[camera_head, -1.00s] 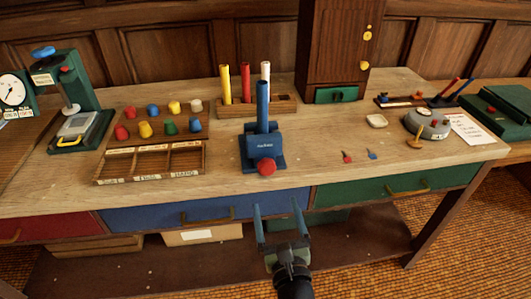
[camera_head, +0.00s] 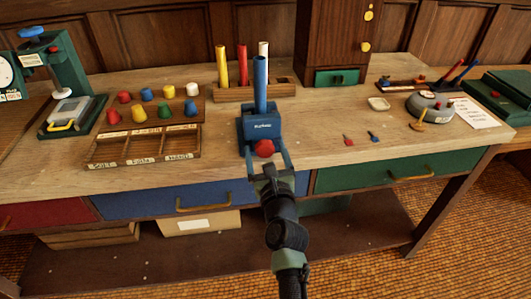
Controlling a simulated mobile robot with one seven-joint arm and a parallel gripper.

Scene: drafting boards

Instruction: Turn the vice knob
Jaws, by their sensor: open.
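The blue vice (camera_head: 260,127) stands near the front edge of the wooden bench, with a blue rod (camera_head: 260,84) upright in it. Its red round knob (camera_head: 264,148) faces the front. My gripper (camera_head: 265,155) is open at the bench's front edge, with one finger on either side of the red knob. I cannot tell whether the fingers touch it.
A compartment tray (camera_head: 145,147) and several coloured pegs lie left of the vice. A wooden rack (camera_head: 232,94) with yellow, red and white rods stands behind it. Two small keys lie right. Drawer handles (camera_head: 205,207) stick out below the bench top.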

